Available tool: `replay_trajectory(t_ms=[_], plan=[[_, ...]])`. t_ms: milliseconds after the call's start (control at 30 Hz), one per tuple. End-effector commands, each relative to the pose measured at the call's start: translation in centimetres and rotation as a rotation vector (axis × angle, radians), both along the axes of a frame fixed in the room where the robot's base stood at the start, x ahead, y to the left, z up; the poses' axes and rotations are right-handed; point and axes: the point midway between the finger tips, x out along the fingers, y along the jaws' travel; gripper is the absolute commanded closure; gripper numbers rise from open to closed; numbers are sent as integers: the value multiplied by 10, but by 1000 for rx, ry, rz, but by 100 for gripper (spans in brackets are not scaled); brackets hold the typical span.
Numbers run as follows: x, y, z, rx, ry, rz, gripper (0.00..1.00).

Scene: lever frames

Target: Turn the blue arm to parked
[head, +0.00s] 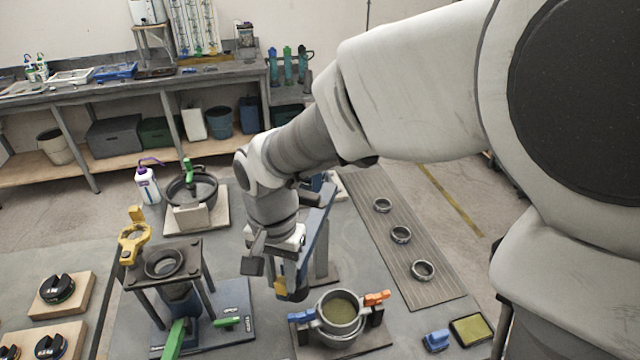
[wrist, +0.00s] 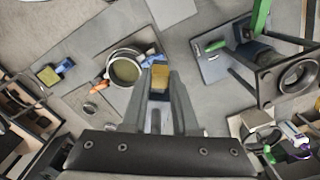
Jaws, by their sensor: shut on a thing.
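The blue arm (head: 318,222) is a long bar on a grey post, running from beside my wrist toward the front. Its near end has a yellow tip (head: 291,288). My gripper (head: 274,264) is shut on the arm near this end, with a finger on either side. In the wrist view, the yellow tip (wrist: 160,74) shows between my fingers (wrist: 163,85), with some blue below it. My wrist hides part of the post and the far end of the arm. I cannot make out a parked mark.
Close right of the arm's tip stands a round pot (head: 342,308) with blue and orange clamps. A black stand (head: 185,255) with a yellow bracket (head: 134,242) is at left. Rings lie on a grooved mat (head: 385,225) at right. A bowl with a green handle (head: 190,188) stands behind.

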Motion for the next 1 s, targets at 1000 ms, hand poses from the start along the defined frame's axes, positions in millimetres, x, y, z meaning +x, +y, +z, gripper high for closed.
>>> replay_trajectory(t_ms=[1000], plan=[[128, 143, 3, 1, -2, -892, 100]])
